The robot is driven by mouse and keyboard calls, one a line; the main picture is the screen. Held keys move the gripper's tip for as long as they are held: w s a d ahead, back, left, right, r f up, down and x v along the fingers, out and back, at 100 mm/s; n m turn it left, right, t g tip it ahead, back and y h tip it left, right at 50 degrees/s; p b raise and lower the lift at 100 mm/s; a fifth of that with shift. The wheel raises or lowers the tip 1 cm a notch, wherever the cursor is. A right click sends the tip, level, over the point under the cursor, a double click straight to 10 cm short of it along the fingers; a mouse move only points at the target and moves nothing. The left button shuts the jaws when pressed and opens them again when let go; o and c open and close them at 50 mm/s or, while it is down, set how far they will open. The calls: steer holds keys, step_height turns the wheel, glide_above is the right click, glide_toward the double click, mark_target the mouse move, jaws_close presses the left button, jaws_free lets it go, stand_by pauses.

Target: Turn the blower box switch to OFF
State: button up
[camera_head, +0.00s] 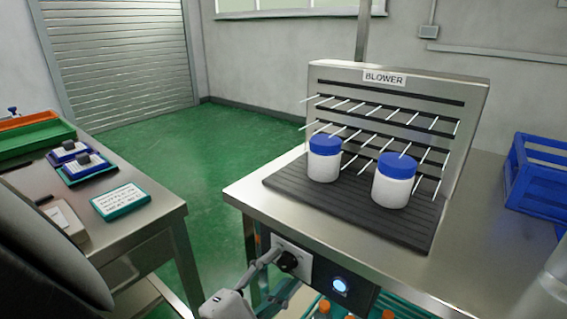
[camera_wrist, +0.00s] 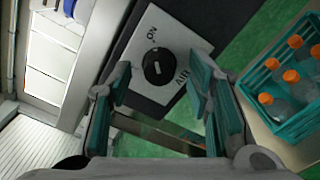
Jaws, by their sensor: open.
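The blower box switch is a black rotary knob (camera_wrist: 158,67) on a pale plate (camera_wrist: 176,34) lettered ON and AIR in the wrist view. A short white mark shows on the knob; I cannot tell for sure which setting it points at. In the head view the switch (camera_head: 289,262) is on the front of the bench, partly behind my gripper (camera_head: 280,269). My gripper (camera_wrist: 160,78) is open and empty, its teal-padded fingers to either side of the knob in the wrist view. The fingers do not visibly touch the knob.
A lit blue button (camera_head: 340,286) sits right of the switch. Above, two white jars with blue lids (camera_head: 324,159) (camera_head: 394,181) stand on a dark ribbed mat before the BLOWER panel (camera_head: 384,78). A teal crate (camera_wrist: 296,119) of orange-capped bottles is below right.

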steer(key=shift+w+d, duration=0.2)
steer(key=shift+w, duration=0.05)
jaws_close()
